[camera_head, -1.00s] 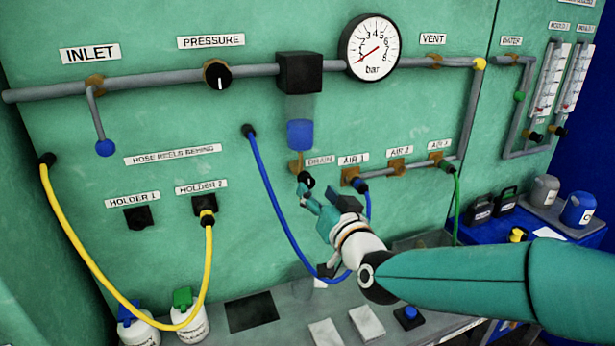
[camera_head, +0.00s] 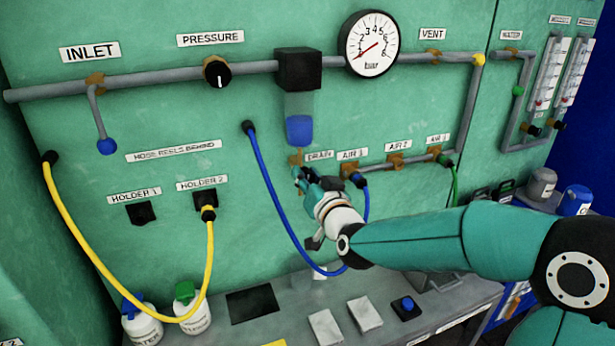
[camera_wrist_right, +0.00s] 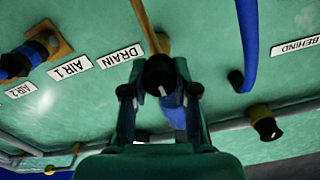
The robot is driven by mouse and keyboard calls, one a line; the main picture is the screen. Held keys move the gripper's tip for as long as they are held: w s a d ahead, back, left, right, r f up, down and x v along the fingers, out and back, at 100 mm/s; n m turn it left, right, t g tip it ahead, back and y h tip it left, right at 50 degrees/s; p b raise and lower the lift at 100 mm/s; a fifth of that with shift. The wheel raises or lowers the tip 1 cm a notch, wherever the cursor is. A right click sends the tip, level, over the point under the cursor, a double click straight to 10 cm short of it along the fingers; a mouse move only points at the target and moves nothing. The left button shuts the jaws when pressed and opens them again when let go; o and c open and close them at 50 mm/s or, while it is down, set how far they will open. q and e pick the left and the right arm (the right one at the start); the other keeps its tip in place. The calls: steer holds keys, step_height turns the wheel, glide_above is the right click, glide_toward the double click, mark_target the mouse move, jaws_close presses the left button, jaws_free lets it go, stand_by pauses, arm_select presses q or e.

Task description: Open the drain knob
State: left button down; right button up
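The drain knob (camera_wrist_right: 160,76) is black with a pale mark and sits at the end of a brass pipe in the right wrist view, which shows the panel upside down. The DRAIN label (camera_head: 319,155) is beside it. My right gripper (camera_head: 300,176) is at the drain outlet in the head view and hides most of the knob. In the right wrist view its two fingers (camera_wrist_right: 160,92) stand apart, one on each side of the knob. I cannot tell whether either finger touches it. My left gripper is not in view.
A filter with a blue bowl (camera_head: 299,130) hangs just above the drain. A blue hose (camera_head: 268,185) loops left of and below my right gripper. The AIR 1 outlet (camera_head: 350,171) is close on the right. A grey shelf (camera_head: 280,325) lies below.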

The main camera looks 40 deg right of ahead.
jaws_close()
steer(key=shift+f+m+b, duration=0.15)
steer(key=shift+m+b, duration=0.25)
steer(key=shift+b, duration=0.45)
steer(key=m+b, duration=0.3)
steer(key=b, duration=0.1)
steer(key=m+b, duration=0.4)
steer(key=b, duration=0.1)
steer(key=shift+d+f, duration=0.1)
steer(key=shift+f, duration=0.1)
steer(key=m+b, duration=0.4)
steer(key=m, duration=0.1)
steer(key=shift+m, duration=0.3)
steer(key=shift+f+m+b, duration=0.1)
steer(key=shift+m+b, duration=0.95)
steer(key=shift+m, duration=1.25)
steer(key=o, duration=0.9)
jaws_free()
steer(key=shift+d, duration=0.1)
steer(key=shift+c, duration=0.2)
